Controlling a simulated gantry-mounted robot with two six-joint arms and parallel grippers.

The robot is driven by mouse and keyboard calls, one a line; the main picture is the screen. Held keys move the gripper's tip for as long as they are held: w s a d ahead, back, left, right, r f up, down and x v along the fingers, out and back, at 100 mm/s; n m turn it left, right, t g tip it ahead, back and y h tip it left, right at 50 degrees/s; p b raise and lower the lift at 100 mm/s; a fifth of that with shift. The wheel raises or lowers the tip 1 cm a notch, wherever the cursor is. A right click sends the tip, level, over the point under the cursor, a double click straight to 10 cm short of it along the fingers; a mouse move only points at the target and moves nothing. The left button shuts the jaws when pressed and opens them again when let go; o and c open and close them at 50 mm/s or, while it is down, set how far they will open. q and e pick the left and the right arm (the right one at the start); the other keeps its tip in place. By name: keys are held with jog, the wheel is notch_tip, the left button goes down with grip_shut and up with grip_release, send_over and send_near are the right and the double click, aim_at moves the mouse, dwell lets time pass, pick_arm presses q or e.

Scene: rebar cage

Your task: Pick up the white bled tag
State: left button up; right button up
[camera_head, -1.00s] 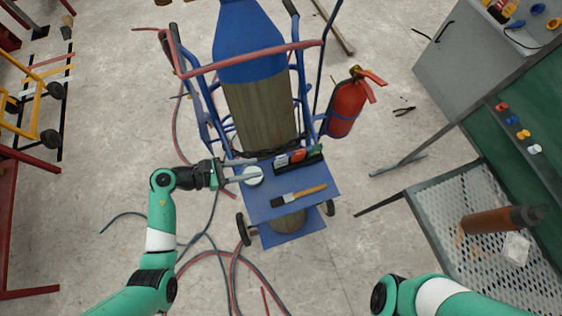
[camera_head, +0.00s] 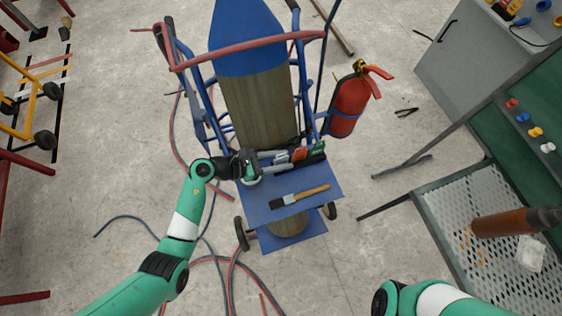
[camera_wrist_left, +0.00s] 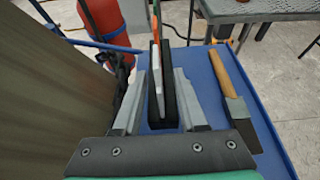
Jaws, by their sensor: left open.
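The white tag (camera_wrist_left: 156,85) stands on edge in a narrow black rack (camera_wrist_left: 171,108) on the blue cart shelf. In the left wrist view it lies between the two grey fingers of my left gripper (camera_wrist_left: 160,75), with gaps on both sides. My left gripper (camera_head: 281,160) is open and reaches over the left end of the rack in the head view. An orange tag (camera_head: 299,154) stands in the rack just beyond the fingertips. My right gripper is out of view; only part of that arm shows.
A large blue-topped cylinder (camera_head: 262,105) stands behind the rack. A red extinguisher (camera_head: 349,105) hangs at the right.

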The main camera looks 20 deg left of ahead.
pick_arm(q)
grip_shut()
jog(key=shift+r, duration=0.15)
notch_tip(320, 180, up, 10)
jog(key=p, duration=0.5)
